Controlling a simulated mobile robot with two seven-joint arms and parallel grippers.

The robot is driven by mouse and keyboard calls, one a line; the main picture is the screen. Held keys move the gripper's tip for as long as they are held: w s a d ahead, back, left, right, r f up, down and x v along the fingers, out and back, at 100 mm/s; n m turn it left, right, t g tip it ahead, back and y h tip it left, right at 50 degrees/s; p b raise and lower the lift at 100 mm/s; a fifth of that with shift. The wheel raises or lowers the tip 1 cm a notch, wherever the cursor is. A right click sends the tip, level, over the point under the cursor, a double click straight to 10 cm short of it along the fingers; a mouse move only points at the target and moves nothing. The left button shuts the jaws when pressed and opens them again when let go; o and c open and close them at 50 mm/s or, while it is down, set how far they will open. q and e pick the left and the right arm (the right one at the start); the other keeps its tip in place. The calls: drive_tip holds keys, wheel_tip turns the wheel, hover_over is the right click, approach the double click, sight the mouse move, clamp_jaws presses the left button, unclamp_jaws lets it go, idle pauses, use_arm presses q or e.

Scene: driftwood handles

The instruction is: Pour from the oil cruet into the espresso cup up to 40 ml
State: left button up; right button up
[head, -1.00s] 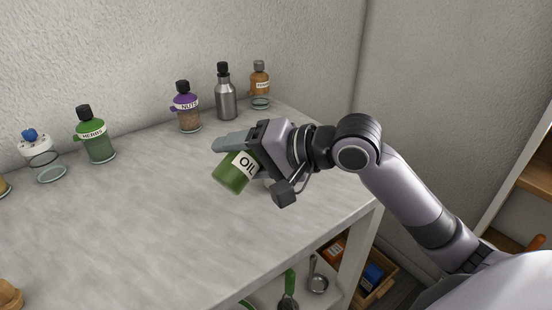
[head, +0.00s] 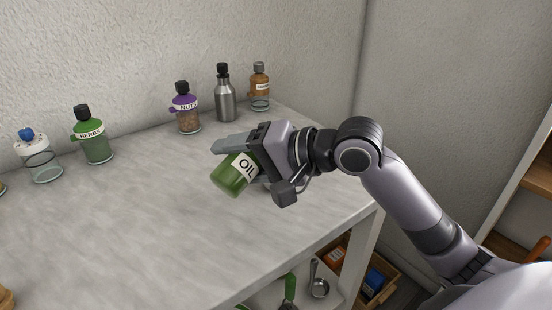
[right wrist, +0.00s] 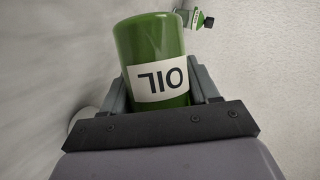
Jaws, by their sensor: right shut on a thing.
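The oil cruet (head: 231,177) is green with a white OIL label. It is tilted above the counter, its green end toward the lower left in the head view. My right gripper (head: 236,145) is shut on it; in the right wrist view the cruet (right wrist: 150,45) sits between both fingers with its label upside down. The cruet's neck and spout are hidden by the gripper. A pale rounded thing (right wrist: 85,114) shows partly behind the left finger in the right wrist view; it may be the espresso cup, but I cannot tell. My left gripper is out of view.
Along the wall stand a white-topped jar (head: 42,165), the herbs bottle (head: 96,148), the nuts jar (head: 188,119), a steel bottle (head: 226,103) and an orange-brown bottle (head: 260,82). The counter (head: 130,225) is clear in front. A ladle (head: 319,285) lies on the shelf below.

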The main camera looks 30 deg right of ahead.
drive_tip(key=shift+f+b, duration=0.15)
drive_tip(key=shift+b, duration=0.2)
drive_tip(key=shift+p, duration=0.3)
drive_tip(key=shift+m+y, duration=0.3)
drive_tip(key=shift+y, duration=0.1)
drive_tip(key=shift+d+r+p, duration=0.15)
drive_tip(key=shift+r+p, duration=0.15)
drive_tip(key=shift+p, duration=0.15)
idle(0.3)
drive_tip(key=shift+w+d+r+m+y+p, duration=0.1)
drive_tip(key=shift+r+m+y+p, duration=0.15)
drive_tip(key=shift+m+p, duration=0.2)
idle(0.7)
drive_tip(key=shift+f+m+y+p, duration=0.35)
drive_tip(key=shift+m+y+p, duration=0.15)
drive_tip(key=shift+p, duration=0.2)
idle(2.3)
